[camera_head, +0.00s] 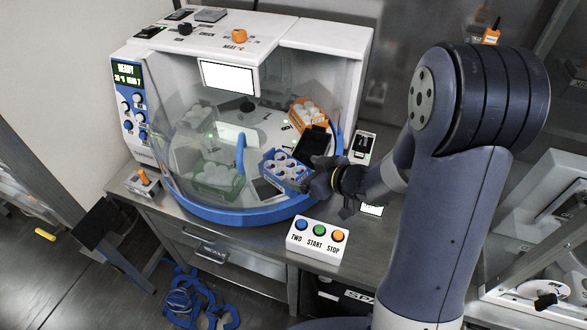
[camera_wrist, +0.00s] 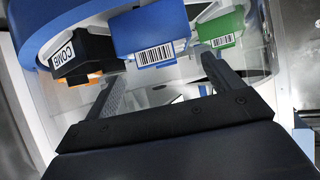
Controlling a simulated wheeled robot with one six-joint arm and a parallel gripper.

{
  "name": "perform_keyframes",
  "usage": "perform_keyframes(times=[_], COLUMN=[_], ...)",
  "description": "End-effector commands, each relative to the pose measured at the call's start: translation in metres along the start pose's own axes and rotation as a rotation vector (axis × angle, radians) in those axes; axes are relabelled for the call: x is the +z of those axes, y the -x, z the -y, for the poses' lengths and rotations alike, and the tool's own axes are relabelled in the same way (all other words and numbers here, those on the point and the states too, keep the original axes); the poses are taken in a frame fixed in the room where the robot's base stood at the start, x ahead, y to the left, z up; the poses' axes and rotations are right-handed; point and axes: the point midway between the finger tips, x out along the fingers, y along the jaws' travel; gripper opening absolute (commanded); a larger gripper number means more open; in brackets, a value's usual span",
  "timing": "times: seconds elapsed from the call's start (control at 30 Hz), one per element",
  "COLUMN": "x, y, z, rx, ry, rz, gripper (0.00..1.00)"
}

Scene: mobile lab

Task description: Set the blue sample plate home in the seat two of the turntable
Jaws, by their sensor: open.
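The blue sample plate (camera_head: 285,168), with several white round wells, is inside the round machine at its front right, by the opening in the clear cover. In the wrist view, its barcoded end (camera_wrist: 151,37) faces me. My gripper (camera_head: 316,179) is just right of the plate. In the wrist view, the fingers of my gripper (camera_wrist: 160,72) are apart, with nothing clearly between them and the plate beyond the tips. A dark rectangle (camera_head: 267,189) lies on the turntable beside the plate. Which seat is number two, and whether the plate is fully seated, I cannot tell.
A black block marked COMB (camera_wrist: 78,54) stands beside the plate, with an orange rack (camera_head: 306,112) behind it. A green rack (camera_head: 214,179) is at the left. The blue rim (camera_head: 232,216) borders the machine. A button box (camera_head: 317,239) stands in front.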

Motion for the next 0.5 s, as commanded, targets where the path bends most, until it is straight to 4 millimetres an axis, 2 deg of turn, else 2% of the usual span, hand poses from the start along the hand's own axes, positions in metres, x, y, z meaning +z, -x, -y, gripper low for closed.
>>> perform_keyframes(times=[0.1,0.2,0.33,0.5], x=[-0.001,-0.001,-0.001,0.0], y=[0.025,0.039,0.05,0.053], z=[-0.001,-0.001,-0.001,0.0], rx=[0.005,0.003,0.002,0.0], ry=[-0.001,-0.002,0.0,-0.001], rz=[0.0,-0.001,0.0,0.001], gripper=[0.87,0.87,0.87,0.87])
